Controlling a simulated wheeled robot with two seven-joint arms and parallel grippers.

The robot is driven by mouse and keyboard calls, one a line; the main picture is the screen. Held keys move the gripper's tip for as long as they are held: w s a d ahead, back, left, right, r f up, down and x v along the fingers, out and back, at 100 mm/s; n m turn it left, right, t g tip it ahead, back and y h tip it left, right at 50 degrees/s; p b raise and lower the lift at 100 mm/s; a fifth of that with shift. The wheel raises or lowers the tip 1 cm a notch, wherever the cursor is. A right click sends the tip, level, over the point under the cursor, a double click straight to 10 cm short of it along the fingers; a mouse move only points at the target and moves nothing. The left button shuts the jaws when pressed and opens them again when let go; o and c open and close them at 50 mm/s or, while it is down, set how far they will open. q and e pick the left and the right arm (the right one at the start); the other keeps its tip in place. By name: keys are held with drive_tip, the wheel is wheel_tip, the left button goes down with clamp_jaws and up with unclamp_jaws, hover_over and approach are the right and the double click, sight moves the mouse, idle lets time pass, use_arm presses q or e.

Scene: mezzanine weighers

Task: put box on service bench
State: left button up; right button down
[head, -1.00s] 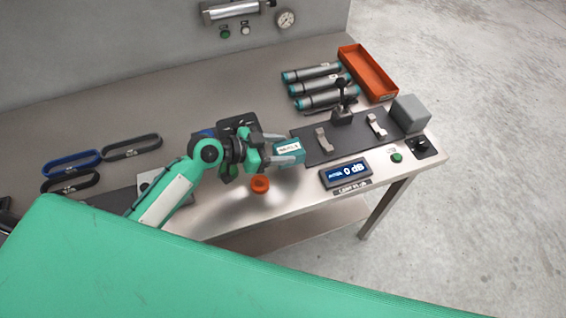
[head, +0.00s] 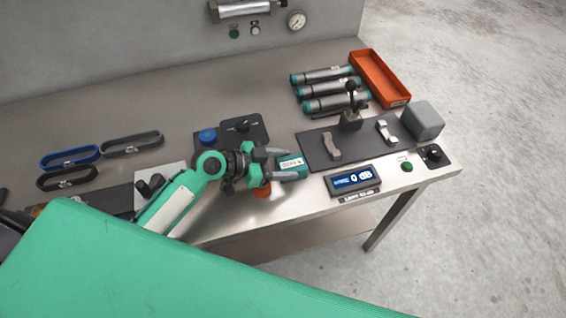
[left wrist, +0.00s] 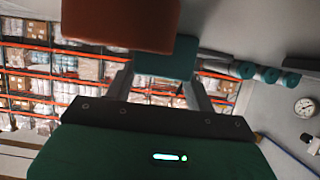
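The box (head: 292,166) is small and teal with a white label. My left gripper (head: 286,166) is shut on it, one finger on each side, near the front edge of the service bench (head: 220,90). Whether the box touches the bench top is hard to tell. In the left wrist view the box (left wrist: 165,62) shows between the fingers, partly hidden by an orange object at the top. My right gripper is not in view.
An orange round object (head: 263,192) sits below my left gripper. To the right are a dark plate (head: 312,148) with metal clips, a display (head: 352,180) and a grey block (head: 422,120). Several cylinders (head: 325,88) and an orange tray (head: 378,78) lie behind.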

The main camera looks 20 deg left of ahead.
use_arm(q)
drive_tip(key=o, duration=0.4)
drive_tip(key=shift+w, duration=0.1)
drive_tip(key=shift+r, duration=0.2)
drive_tip(key=b+v, duration=0.1)
drive_tip(key=v, duration=0.9)
drive_tip(key=shift+s+a, duration=0.25)
drive_tip(key=shift+a, duration=0.05)
drive_tip(key=shift+s+a+r, duration=0.3)
drive_tip(key=shift+a+r, duration=0.05)
drive_tip(key=shift+a, duration=0.05)
drive_tip(key=shift+f, duration=0.1)
